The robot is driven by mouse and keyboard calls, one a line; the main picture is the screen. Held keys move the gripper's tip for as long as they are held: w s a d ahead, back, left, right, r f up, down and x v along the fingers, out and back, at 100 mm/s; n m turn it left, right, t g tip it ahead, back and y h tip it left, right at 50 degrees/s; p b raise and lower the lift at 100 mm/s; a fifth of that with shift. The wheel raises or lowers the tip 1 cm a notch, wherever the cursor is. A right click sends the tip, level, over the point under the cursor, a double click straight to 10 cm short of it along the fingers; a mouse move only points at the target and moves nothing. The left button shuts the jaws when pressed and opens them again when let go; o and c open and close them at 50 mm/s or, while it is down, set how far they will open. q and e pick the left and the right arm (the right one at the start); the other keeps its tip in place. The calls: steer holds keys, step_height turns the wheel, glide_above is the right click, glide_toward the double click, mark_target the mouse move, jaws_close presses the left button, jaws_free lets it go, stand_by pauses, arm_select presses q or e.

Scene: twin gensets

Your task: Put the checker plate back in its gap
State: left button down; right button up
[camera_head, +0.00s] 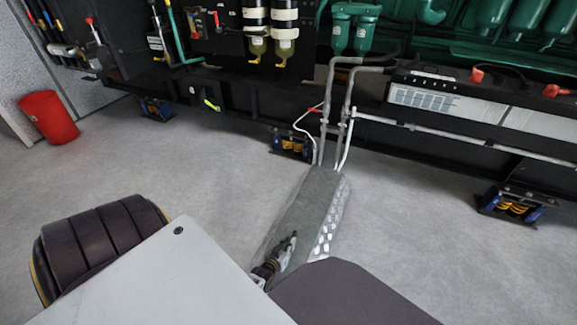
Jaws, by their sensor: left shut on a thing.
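The checker plate (324,232) is a grey metal plate with bright raised marks along its right side. It lies at or just above a long strip in the floor in the middle of the view, below the pipes of the genset. I cannot tell its exact height or tilt, or where it ends and the gap begins. My left gripper (289,246) is at the near part of the plate and is shut on it. Part of the gripper and the plate's near end are hidden by my own body. My right gripper is not in view.
Grey pipes (325,120) come down to the strip's far end. The green genset (465,45) on its black frame spans the back, with batteries (440,98) and spring mounts (512,205). A red bin (48,117) stands at left. Floor on both sides is clear.

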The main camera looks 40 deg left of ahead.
arm_select(q)
steer(key=shift+w+f+b, duration=0.1)
steer(key=shift+f+b, duration=0.5)
steer(key=shift+f, duration=0.35)
steer(key=c, duration=1.9)
jaws_free()
steer(key=shift+f, duration=0.25)
steer(key=o, duration=0.4)
steer(key=shift+o, duration=0.2)
steer(key=shift+s+r, duration=0.2)
